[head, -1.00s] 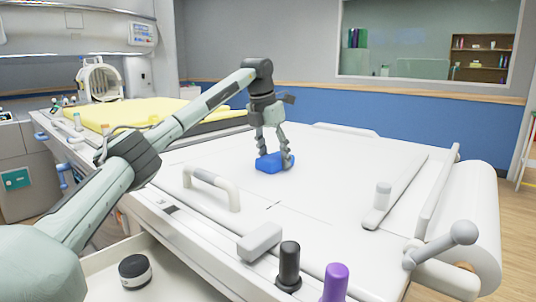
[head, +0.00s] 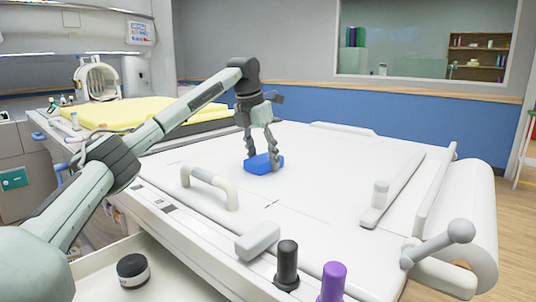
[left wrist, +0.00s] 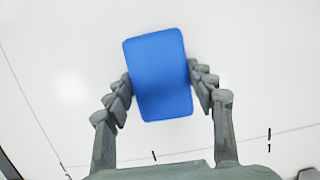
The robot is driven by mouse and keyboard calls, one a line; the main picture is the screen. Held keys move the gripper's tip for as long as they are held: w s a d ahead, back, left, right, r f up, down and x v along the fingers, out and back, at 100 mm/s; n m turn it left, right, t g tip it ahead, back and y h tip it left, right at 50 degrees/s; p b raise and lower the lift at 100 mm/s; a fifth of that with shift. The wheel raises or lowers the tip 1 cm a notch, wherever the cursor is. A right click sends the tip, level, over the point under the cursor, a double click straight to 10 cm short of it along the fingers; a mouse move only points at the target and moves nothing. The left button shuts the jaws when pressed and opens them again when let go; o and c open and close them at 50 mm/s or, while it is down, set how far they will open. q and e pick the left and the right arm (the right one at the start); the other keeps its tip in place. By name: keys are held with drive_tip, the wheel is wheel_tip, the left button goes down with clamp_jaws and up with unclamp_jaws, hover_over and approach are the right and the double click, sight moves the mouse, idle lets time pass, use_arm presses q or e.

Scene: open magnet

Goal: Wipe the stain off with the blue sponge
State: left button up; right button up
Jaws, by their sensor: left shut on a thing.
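The blue sponge (head: 263,164) is on or just above the white table top (head: 320,190), near its middle in the head view. My left gripper (head: 262,158) points down and is shut on the sponge, one finger at each side. In the left wrist view the sponge (left wrist: 158,75) sits between the fingertips of my left gripper (left wrist: 160,88), slightly tilted, over a plain white surface. No stain shows clearly in either view; the sponge hides the patch beneath it. My right gripper is not in view.
A white curved handle (head: 212,185) stands left of the sponge. A white bar with a knob (head: 381,193) lies to the right. A yellow pad (head: 130,112) is at the back left. Black (head: 287,265) and purple (head: 333,283) knobs stand at the front edge. The table around the sponge is clear.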

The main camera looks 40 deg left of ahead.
sight(237, 159)
use_arm(q)
drive_tip(key=shift+a+r+p, duration=0.15)
drive_tip(key=shift+a+p, duration=0.45)
drive_tip(key=shift+a, duration=0.5)
drive_tip(key=a+p, duration=0.2)
drive_tip(key=shift+w+a+p, duration=0.15)
drive_tip(key=shift+a+p, duration=0.05)
drive_tip(key=shift+p, duration=0.2)
drive_tip(key=shift+a+f+p, duration=0.25)
drive_tip(key=shift+a+p, duration=0.2)
drive_tip(key=shift+a, duration=0.2)
drive_tip(key=shift+a+r+p, duration=0.15)
drive_tip(key=shift+a+p, duration=0.45)
drive_tip(key=shift+a, duration=0.05)
drive_tip(key=shift+w+a+f, duration=0.15)
drive_tip(key=shift+a+f, duration=0.05)
drive_tip(key=shift+a, duration=0.55)
drive_tip(key=shift+w+a+r, duration=0.1)
drive_tip(key=shift+w+a, duration=0.05)
drive_tip(key=shift+a, duration=1.95)
drive_tip(key=shift+d, duration=0.95)
drive_tip(key=shift+s+d, duration=0.15)
drive_tip(key=shift+d, duration=0.8)
drive_tip(key=shift+s+d, duration=0.1)
drive_tip(key=shift+d, duration=0.8)
drive_tip(key=shift+s+d, duration=0.15)
drive_tip(key=shift+d, duration=2.55)
drive_tip(key=shift+s+d, duration=0.15)
drive_tip(key=shift+d, duration=1.65)
